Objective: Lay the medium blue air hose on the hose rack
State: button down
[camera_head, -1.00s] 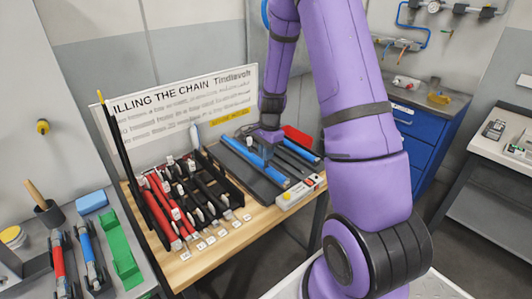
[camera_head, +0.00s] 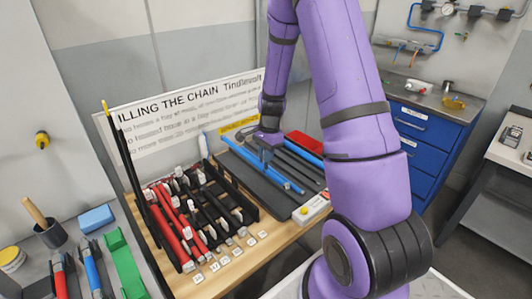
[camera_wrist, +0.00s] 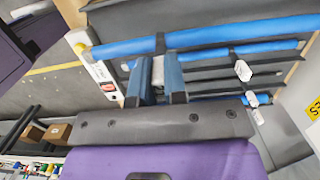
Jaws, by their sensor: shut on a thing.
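My gripper (camera_head: 266,147) is over the dark hose rack (camera_head: 262,187), shut on a blue hose (camera_head: 284,181) that I take for the medium blue air hose. The hose runs from back left to front right, roughly along the rack. In the wrist view, the fingers (camera_wrist: 158,75) point at the rack, and blue hose lengths (camera_wrist: 245,48) run crosswise near the tips. The exact grip is partly hidden. I cannot tell whether the hose touches the rack. Another blue hose (camera_head: 308,157) lies on the rack's right side.
A switch box (camera_head: 311,208) stands at the rack's front right. Left of it is a black divided holder (camera_head: 243,204) with red and black pieces. A red object (camera_head: 304,142) lies behind. A lettered sign (camera_head: 190,110) stands at the back. A blue cabinet (camera_head: 418,150) is at the right.

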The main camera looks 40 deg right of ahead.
aim_at(267, 168)
jog(key=shift+f, duration=4.25)
jog(key=c, duration=1.1)
grip_release()
notch_tip(267, 168, up, 11)
jog(key=d, duration=0.1)
jog(key=shift+d+f, duration=0.15)
jog(key=shift+f, duration=0.05)
